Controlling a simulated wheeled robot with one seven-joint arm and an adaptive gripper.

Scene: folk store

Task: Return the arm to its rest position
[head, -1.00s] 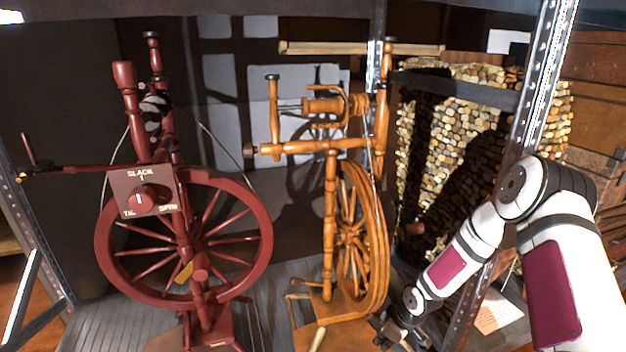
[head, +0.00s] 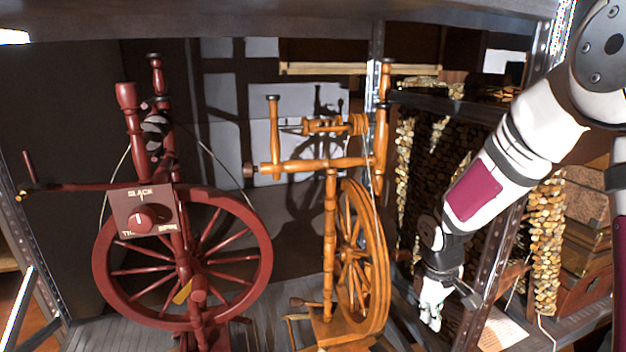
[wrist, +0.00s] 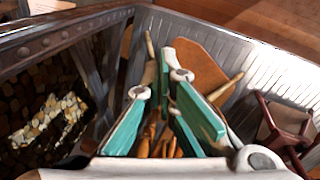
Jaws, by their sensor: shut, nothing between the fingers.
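My arm comes in from the right of the head view, and my gripper (head: 431,318) hangs from its end, pointing down. It is shut and empty, to the right of the orange-brown spinning wheel (head: 330,225) and apart from it in the picture. In the wrist view my gripper (wrist: 171,85) shows teal finger pads, with part of a wooden base behind them. A dark red spinning wheel (head: 264,255) with a SLACK knob panel (head: 142,208) stands further left.
A stone-like stack (head: 545,245) is at the right. The grey slatted floor (head: 95,330) is partly clear. A metal beam (wrist: 65,30) crosses the wrist view's upper left.

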